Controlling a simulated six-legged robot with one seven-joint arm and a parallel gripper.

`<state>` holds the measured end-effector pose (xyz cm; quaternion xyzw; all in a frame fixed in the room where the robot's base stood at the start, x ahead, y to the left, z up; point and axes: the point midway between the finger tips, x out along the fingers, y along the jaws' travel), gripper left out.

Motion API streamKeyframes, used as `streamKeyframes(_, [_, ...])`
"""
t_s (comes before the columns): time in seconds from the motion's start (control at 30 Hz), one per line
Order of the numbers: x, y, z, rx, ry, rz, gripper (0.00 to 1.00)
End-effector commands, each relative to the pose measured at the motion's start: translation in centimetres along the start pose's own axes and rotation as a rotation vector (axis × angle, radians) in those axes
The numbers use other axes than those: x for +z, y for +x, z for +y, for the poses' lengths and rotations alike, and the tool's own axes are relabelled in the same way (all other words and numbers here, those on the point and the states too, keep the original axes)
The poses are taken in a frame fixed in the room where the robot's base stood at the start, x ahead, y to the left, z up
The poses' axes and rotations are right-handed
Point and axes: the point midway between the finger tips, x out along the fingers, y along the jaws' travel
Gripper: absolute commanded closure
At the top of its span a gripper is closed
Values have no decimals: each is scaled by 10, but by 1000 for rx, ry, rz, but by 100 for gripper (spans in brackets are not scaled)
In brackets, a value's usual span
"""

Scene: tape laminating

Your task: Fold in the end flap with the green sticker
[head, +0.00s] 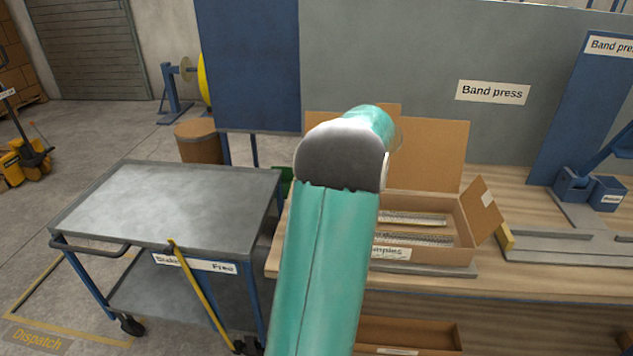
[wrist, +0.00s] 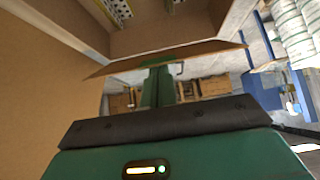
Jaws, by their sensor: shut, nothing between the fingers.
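An open cardboard box (head: 420,256) sits on the bench, with metal strips inside. Its long back flap (head: 430,150) stands up, and its right end flap (head: 483,210), with a pale label, leans outward. My teal arm hides the box's left end in the head view. In the wrist view an end flap (wrist: 115,68) crosses the picture nearly edge-on, with the box interior (wrist: 160,35) beyond. My gripper (wrist: 160,75) is shut and empty, its green fingers right at this flap; I cannot tell contact. A green patch at the flap may be the sticker or fingertip.
A grey trolley (head: 165,200) stands left of the bench (head: 560,287). A metal fixture (head: 570,245) lies right of the box, beside a blue press (head: 590,180). Another open carton (head: 410,335) is below the bench top. Bare bench lies in front of the box.

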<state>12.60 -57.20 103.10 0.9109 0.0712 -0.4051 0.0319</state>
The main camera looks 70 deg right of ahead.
Motion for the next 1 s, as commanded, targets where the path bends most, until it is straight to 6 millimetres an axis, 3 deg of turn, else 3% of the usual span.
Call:
streamKeyframes(0.4, [44, 10, -3, 1, 4, 372, 100])
streamKeyframes(1.0, [66, 25, -4, -2, 2, 358, 100])
